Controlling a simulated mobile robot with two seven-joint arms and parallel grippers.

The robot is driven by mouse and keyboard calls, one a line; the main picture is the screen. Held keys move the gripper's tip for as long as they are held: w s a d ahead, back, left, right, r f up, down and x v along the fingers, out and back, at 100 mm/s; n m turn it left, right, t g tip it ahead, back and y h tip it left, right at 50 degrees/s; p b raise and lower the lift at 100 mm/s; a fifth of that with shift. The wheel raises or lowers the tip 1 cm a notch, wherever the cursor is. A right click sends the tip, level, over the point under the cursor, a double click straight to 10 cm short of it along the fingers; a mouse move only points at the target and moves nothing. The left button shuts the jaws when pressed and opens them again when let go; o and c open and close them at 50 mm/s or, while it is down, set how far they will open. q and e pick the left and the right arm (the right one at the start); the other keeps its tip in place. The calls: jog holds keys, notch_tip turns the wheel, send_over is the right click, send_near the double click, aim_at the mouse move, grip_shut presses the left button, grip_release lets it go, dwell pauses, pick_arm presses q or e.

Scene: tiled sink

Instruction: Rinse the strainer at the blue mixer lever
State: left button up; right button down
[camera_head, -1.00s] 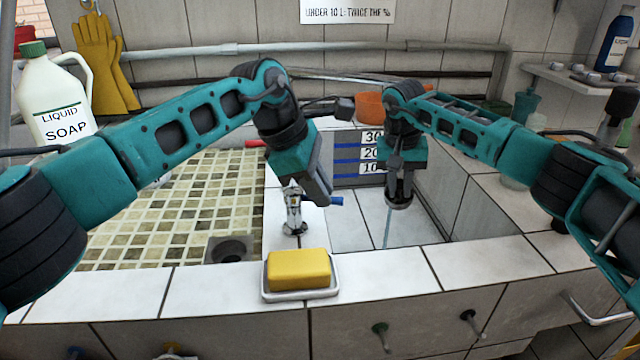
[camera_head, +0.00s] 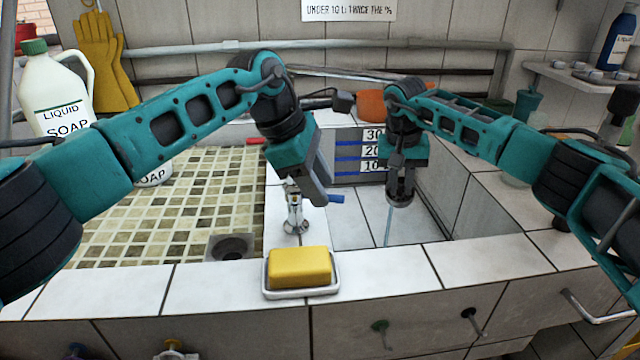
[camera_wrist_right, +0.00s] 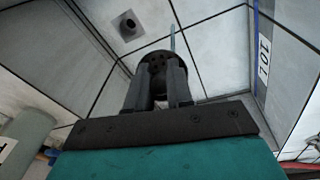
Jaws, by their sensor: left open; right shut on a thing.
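The chrome mixer (camera_head: 294,208) stands on the divider between the basins, its blue lever (camera_head: 336,199) pointing right. My left gripper (camera_head: 318,196) is open beside the lever; whether it touches the lever I cannot tell. My right gripper (camera_head: 400,192) is over the right basin, shut on the strainer (camera_wrist_right: 156,66), a dark round disc with holes. In the head view the strainer (camera_head: 399,204) shows only as a small dark edge under the fingers. A thin pale-blue line like a water stream (camera_head: 388,228) shows beside and below it, and also in the right wrist view (camera_wrist_right: 172,38).
A yellow sponge (camera_head: 300,267) lies in a white dish on the front ledge. The mosaic-tiled left basin (camera_head: 190,205) has a drain. A soap jug (camera_head: 55,95) stands at the left. A level scale (camera_head: 350,158) marks the right basin's back wall.

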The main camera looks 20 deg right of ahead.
pick_arm(q)
jog(key=v, duration=1.1)
jog(key=shift+r, duration=0.15)
jog(key=shift+c, duration=0.3)
